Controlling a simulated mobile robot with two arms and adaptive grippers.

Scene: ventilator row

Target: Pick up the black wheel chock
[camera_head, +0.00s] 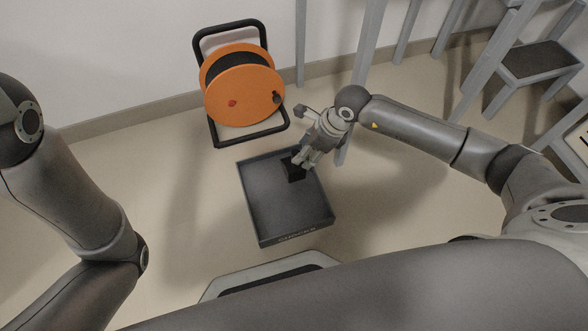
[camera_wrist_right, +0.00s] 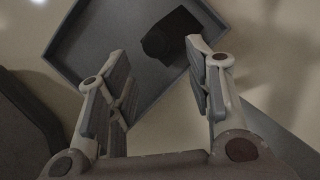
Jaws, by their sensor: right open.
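The black wheel chock (camera_head: 292,170) sits in the grey tray (camera_head: 262,222) on the floor, near the tray's upper right part in the head view. In the right wrist view the chock (camera_wrist_right: 171,36) lies just beyond the fingertips, closer to the right finger. My right gripper (camera_head: 303,162) is open and empty, over the tray's right edge and partly covering the chock in the head view. Its two spread fingers show in the right wrist view (camera_wrist_right: 157,62). I cannot tell whether a finger touches the chock. My left arm shows at the left, but its gripper is out of view.
An orange cable reel (camera_head: 243,92) in a black frame stands behind the tray near the wall. A grey frame post (camera_head: 366,50) rises behind my right gripper. Floor left of the tray is clear.

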